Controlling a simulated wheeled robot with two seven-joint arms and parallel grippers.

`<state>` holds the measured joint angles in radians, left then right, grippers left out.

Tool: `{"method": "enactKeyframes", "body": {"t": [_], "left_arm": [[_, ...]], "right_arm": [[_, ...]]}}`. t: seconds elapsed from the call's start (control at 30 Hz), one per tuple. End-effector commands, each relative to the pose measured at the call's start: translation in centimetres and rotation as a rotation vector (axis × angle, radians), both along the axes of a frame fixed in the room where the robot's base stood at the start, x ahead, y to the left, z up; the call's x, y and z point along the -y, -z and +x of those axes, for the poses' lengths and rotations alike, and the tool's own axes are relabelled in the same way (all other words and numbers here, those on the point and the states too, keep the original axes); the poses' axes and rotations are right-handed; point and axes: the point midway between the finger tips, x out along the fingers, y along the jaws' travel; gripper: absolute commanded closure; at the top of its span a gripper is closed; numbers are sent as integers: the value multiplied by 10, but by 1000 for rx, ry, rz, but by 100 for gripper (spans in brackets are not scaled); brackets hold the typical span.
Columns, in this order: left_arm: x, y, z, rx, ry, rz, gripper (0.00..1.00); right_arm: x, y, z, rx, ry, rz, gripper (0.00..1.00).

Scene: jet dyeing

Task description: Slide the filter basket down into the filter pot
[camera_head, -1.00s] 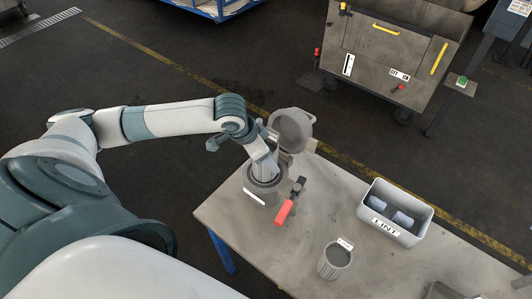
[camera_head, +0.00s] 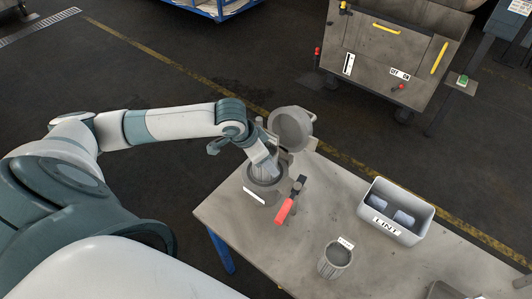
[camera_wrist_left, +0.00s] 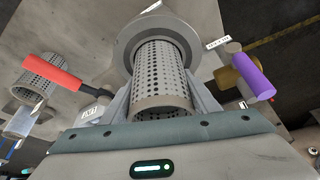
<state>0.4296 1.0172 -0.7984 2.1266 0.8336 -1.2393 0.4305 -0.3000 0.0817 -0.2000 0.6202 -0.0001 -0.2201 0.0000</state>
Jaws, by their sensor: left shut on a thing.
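The filter pot (camera_head: 256,196) stands at the table's left end, a grey round vessel with its lid (camera_head: 290,128) swung open. My left gripper (camera_head: 265,168) is over the pot's mouth, shut on the filter basket (camera_wrist_left: 160,75), a perforated metal cylinder. In the left wrist view the basket's far end sits within the pot's round rim (camera_wrist_left: 125,45), and its near end with a plain band sticks out between my fingers. How deep it reaches is hidden. My right gripper is not in view.
A red-handled lever (camera_head: 285,210) sits beside the pot. A second, similar basket (camera_head: 335,261) with a tag stands near the table's front edge. A grey LINT bin (camera_head: 418,232) holds some pale pieces. The tabletop (camera_head: 325,195) between them is clear.

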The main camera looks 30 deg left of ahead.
Motion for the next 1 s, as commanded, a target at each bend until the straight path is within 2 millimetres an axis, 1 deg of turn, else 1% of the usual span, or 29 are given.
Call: {"method": "enactKeyframes", "body": {"t": [0.83, 0.87, 0.9, 0.93, 1.0], "left_arm": [[0, 18, 0, 1, 0, 0, 77], [0, 17, 0, 1, 0, 0, 38], [0, 17, 0, 1, 0, 0, 29], [0, 17, 0, 1, 0, 0, 23], [0, 17, 0, 1, 0, 0, 23]], "right_arm": [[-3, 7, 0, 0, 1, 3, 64], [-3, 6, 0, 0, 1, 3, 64], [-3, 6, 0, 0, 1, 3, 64], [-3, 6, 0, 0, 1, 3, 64], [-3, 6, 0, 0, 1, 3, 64]]}}
